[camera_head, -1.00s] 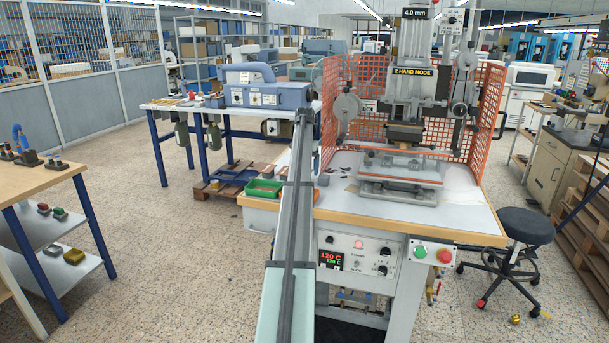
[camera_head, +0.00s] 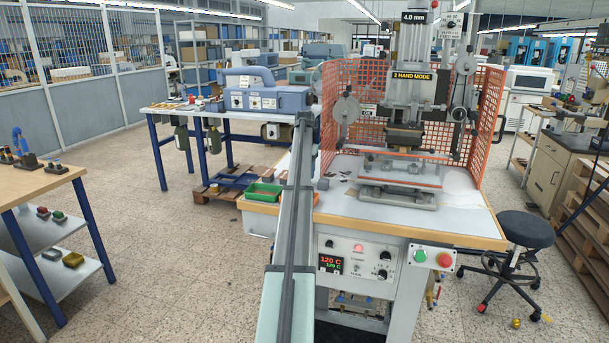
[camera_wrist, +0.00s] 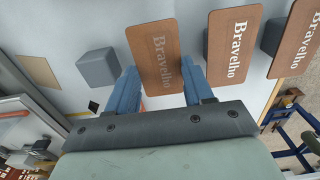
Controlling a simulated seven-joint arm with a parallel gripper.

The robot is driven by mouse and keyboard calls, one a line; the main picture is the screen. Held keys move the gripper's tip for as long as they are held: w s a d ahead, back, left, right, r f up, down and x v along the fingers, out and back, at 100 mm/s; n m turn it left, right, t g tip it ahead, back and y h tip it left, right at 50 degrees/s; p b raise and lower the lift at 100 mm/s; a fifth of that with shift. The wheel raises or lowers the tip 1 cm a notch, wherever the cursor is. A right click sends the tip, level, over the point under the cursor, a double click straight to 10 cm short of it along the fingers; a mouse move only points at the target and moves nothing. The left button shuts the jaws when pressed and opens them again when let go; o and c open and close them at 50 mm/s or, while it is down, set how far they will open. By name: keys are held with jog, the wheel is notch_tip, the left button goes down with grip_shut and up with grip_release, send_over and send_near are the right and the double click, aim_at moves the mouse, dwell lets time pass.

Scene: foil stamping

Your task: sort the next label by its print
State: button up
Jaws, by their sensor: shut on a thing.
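In the wrist view my gripper (camera_wrist: 158,66) has its two blue fingers against the left and right edges of a brown label (camera_wrist: 160,45). The held label carries the word "Bravelho" in faint, pale print. To its right are a second brown label (camera_wrist: 233,45) and a third (camera_wrist: 296,42), both with brighter white "Bravelho" print. Dark grey blocks show partly beneath these two. A bare grey block (camera_wrist: 98,68) stands left of the held label. In the head view the gripper and held label cannot be made out at the far end of my arm.
The stamping press (camera_head: 405,130) stands on the white table with an orange mesh guard (camera_head: 345,85) around it. A green bin (camera_head: 264,192) sits at the table's left edge. A small beige square (camera_wrist: 38,70) lies left of the bare block.

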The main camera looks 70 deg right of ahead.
notch_tip(320, 180, up, 10)
jog(key=s+a+f+n, duration=0.1)
jog(key=a+f+n, duration=0.1)
jog(key=a+n, duration=1.2)
jog(key=n, duration=0.3)
jog(key=shift+s+f, duration=0.15)
jog(key=shift+s, duration=0.2)
jog(key=shift+a+f, duration=0.1)
jog(key=shift+f, duration=0.1)
jog(key=shift+f, duration=3)
jog(key=o, duration=1.1)
jog(key=shift+c, duration=0.2)
